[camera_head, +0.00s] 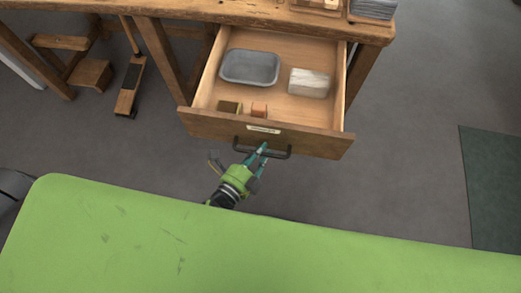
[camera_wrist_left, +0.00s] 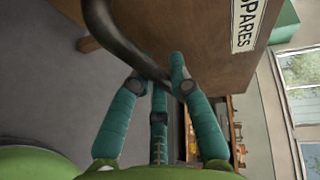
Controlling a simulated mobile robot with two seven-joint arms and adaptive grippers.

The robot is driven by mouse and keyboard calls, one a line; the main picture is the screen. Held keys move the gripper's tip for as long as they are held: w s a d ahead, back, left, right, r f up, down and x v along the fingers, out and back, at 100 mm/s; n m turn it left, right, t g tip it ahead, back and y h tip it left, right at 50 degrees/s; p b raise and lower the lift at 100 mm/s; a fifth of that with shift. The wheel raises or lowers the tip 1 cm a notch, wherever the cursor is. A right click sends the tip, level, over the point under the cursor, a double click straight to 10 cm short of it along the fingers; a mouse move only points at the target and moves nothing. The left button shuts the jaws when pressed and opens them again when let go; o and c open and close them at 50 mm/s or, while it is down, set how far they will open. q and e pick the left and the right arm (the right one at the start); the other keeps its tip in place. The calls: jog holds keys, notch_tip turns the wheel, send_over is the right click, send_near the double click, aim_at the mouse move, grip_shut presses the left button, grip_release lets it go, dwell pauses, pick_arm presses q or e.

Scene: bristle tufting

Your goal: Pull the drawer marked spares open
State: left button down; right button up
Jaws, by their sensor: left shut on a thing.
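The drawer marked spares (camera_head: 228,127) stands pulled out from under the wooden bench in the head view. Its label (camera_head: 263,129) is on the front panel, and the word SPARES (camera_wrist_left: 246,24) reads sideways in the left wrist view. A dark bar handle (camera_head: 281,154) runs across the front below the label; it also crosses the left wrist view (camera_wrist_left: 112,35). My left gripper (camera_head: 262,150) is shut on the handle near its middle, with its teal fingers (camera_wrist_left: 165,75) around the bar. My right gripper is not in view.
Inside the drawer are a grey tray (camera_head: 250,82), a pale block (camera_head: 309,82) and two small blocks along the front. The wooden bench top (camera_head: 220,10) is above. My green body part fills the lower head view. A dark green mat (camera_head: 492,185) lies at right; the floor between is clear.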

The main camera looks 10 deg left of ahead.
pick_arm(q)
jog(key=c, duration=1.1)
grip_release()
jog(key=shift+s, duration=0.1)
jog(key=v, duration=1.2)
